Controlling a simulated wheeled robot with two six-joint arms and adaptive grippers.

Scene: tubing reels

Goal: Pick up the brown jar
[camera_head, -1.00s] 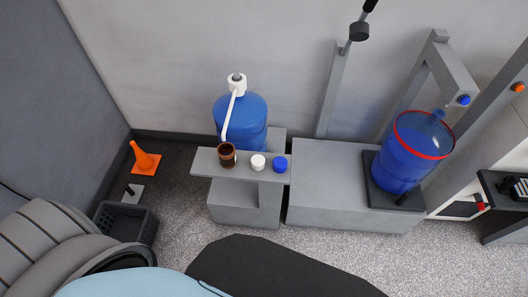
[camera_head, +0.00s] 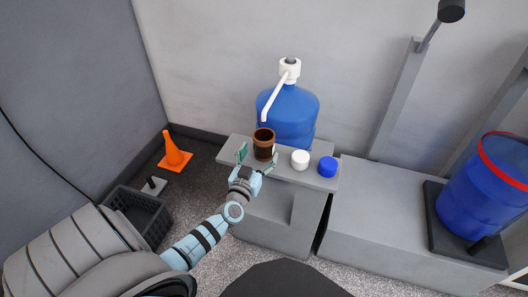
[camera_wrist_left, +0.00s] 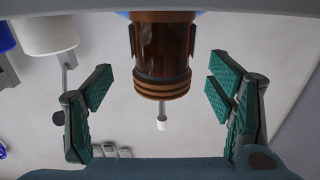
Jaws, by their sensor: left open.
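The brown jar (camera_head: 264,144) stands upright on the grey shelf (camera_head: 236,144) in front of the blue water bottle. My left gripper (camera_head: 257,160) is open just in front of the jar, its green-padded fingers spread to either side. In the left wrist view the jar (camera_wrist_left: 162,60) is between the open fingers of the gripper (camera_wrist_left: 160,100) and extends past their tips at the top. No finger is seen touching it. My right gripper is not in view.
A white cap (camera_head: 300,160) and a blue cap (camera_head: 327,167) stand right of the jar. Behind is the blue bottle (camera_head: 290,112) with a white pump (camera_head: 289,70). A black crate (camera_head: 140,215) and orange cone (camera_head: 174,152) are on the floor at left.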

